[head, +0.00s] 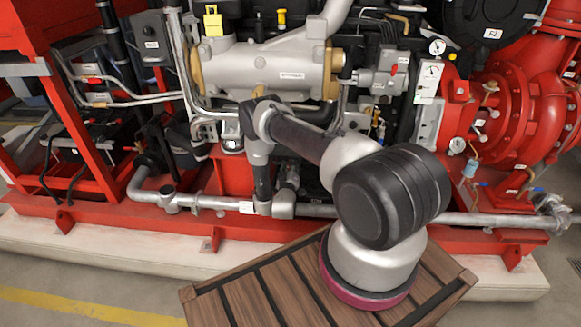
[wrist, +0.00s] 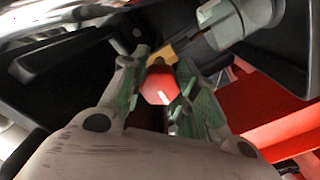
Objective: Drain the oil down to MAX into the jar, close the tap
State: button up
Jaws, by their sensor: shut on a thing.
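In the wrist view my gripper (wrist: 165,90) has its two green-padded fingers on either side of a small red knob (wrist: 157,85), and it is shut on it. A brass fitting (wrist: 166,54) sits just above the knob and meets a grey cylindrical part; this looks like the tap. The turn of the tap cannot be told. In the head view my arm reaches down in front of the engine, and I cannot make out the gripper and tap there. I cannot make out the jar, the oil level or any oil flow in either view.
The red base frame (head: 130,225) and a grey horizontal pipe (head: 340,211) run along the engine's foot. A slatted wooden platform (head: 240,299) lies under my base. In the wrist view, dark panels (wrist: 65,58) and red beams (wrist: 285,130) crowd the gripper.

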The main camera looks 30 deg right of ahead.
jog(key=shift+n, duration=0.6)
jog(key=o, duration=1)
jog(key=shift+o, duration=0.2)
jog(key=v, duration=1.2)
